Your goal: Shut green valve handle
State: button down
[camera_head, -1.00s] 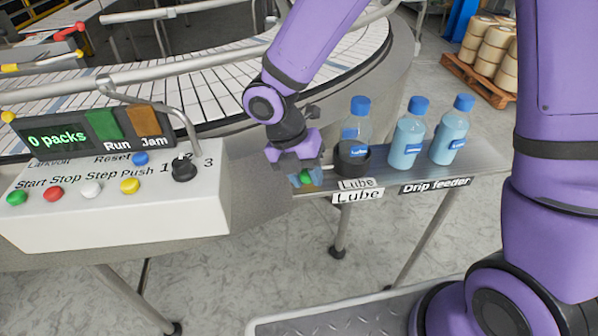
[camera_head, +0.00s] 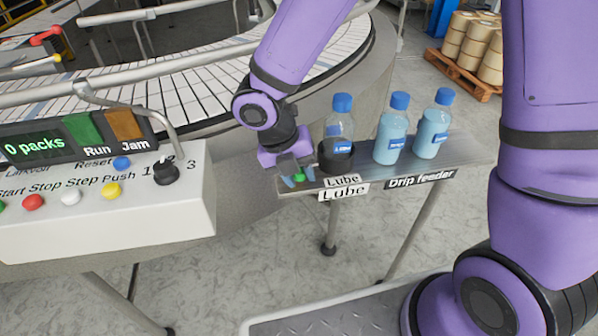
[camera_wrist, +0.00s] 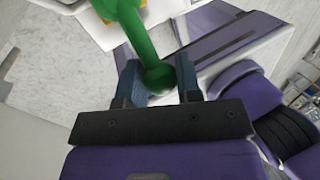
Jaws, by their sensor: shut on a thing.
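The green valve handle (camera_head: 299,178) shows as a small green bit between my gripper's fingertips at the left end of the lube shelf in the head view. In the wrist view the green handle (camera_wrist: 150,62) is a rounded bar with a ball-like end. My gripper (camera_head: 298,180) is shut on it; in the wrist view the two blue-grey fingers (camera_wrist: 160,82) stand on either side of the ball end. The valve body is mostly hidden by my gripper. A bottle (camera_head: 339,128) with a blue cap stands in a black holder (camera_head: 335,160) just right of my gripper.
Two blue-liquid bottles (camera_head: 391,130) (camera_head: 432,125) stand farther right on the metal shelf (camera_head: 465,152), labelled Lube and Drip feeder. A control box (camera_head: 110,220) with buttons and a selector knob is at left. The curved conveyor (camera_head: 200,98) runs behind. Barrels on a pallet (camera_head: 458,75) stand far back.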

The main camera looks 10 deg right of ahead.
jog(key=c, duration=1.1)
grip_release()
jog(key=shift+r, duration=0.1)
jog(key=v, duration=1)
jog(key=shift+w+a+r, duration=0.1)
jog(key=shift+r, duration=0.2)
